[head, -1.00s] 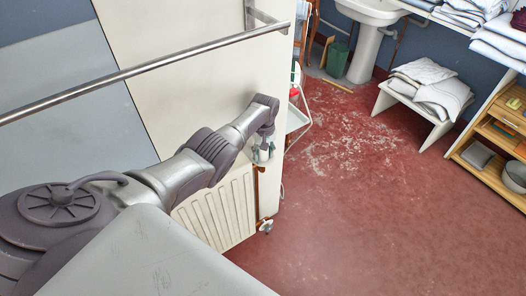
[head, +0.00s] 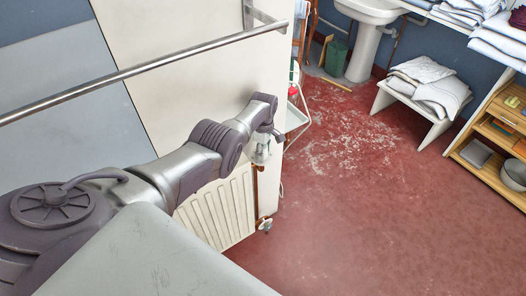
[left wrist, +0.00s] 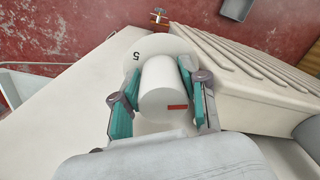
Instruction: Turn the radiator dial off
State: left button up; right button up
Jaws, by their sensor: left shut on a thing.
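The radiator dial (left wrist: 160,88) is a white cylinder with a red mark on its side, seen in the left wrist view. A pale collar (left wrist: 150,45) with a black "5" lies behind it. My left gripper (left wrist: 158,76) has its teal fingers on both sides of the dial, shut on it. In the head view my left gripper (head: 261,150) is at the radiator's upper right corner, and the dial is hard to make out there. The ribbed cream radiator (head: 222,212) is partly behind my arm. My right gripper is not in view.
A metal rail (head: 150,74) runs along the pale wall panel above my left arm. A white stool (head: 416,103) with folded linen, a sink (head: 369,10), a green bin (head: 337,58) and a wooden shelf (head: 488,150) stand farther off. The red floor (head: 350,215) is clear.

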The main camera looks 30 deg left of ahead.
pick_arm(q)
jog(key=shift+w+a+r+n, duration=0.1)
jog(key=shift+n, duration=0.6)
jog(key=o, duration=1.1)
jog(key=shift+o, duration=0.2)
notch_tip(320, 180, up, 12)
jog(key=shift+w, duration=0.1)
